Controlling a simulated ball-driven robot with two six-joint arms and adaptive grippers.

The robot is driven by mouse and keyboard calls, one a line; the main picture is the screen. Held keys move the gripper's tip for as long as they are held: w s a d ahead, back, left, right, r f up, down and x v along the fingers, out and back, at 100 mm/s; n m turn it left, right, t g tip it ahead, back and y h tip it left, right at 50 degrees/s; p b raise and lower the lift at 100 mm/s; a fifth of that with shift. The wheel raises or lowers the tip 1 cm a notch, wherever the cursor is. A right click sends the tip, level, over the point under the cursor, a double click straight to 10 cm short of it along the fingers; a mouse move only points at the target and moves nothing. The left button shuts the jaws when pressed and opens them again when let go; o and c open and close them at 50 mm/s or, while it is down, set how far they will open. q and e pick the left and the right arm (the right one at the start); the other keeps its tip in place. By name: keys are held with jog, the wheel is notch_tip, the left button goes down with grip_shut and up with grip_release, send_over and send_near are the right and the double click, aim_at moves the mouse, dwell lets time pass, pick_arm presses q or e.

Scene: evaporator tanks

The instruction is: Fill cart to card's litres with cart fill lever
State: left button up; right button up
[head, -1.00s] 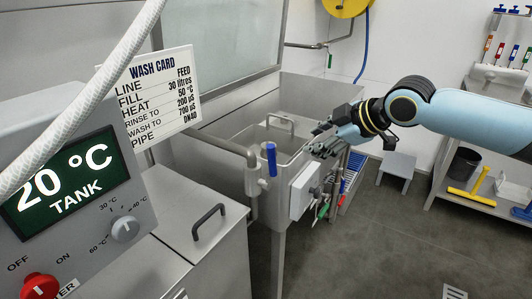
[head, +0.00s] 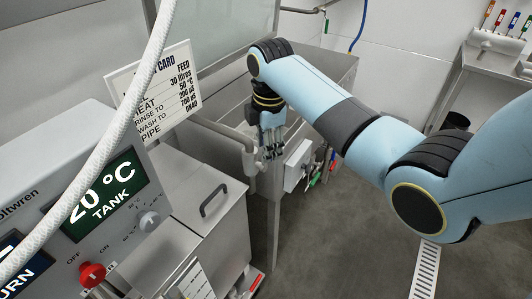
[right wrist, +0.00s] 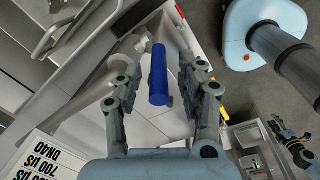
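The cart fill lever, a blue upright handle, shows in the right wrist view (right wrist: 158,75) between my right gripper's fingers, with room on both sides. My right gripper (right wrist: 162,88) is open around it, and no finger visibly presses on it. In the head view my right gripper (head: 272,152) points down at the pipe by the tank, and it hides the lever. The wash card (head: 155,90) on the left reads 30 litres for fill, partly behind a pale hose. A dark gripper shape, seemingly my left gripper (right wrist: 283,128), is small at the right wrist view's lower right; its opening is unclear.
A grey control box (head: 75,190) with a 20 °C tank display and red knob stands at left. A steel lidded tank (head: 200,190) is beside it. A white box (head: 298,165) is right of my gripper. A shelf with coloured tools (head: 500,25) stands at back right.

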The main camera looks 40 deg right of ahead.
jog(key=shift+w+f, duration=0.2)
jog(key=shift+f, duration=1.7)
grip_shut()
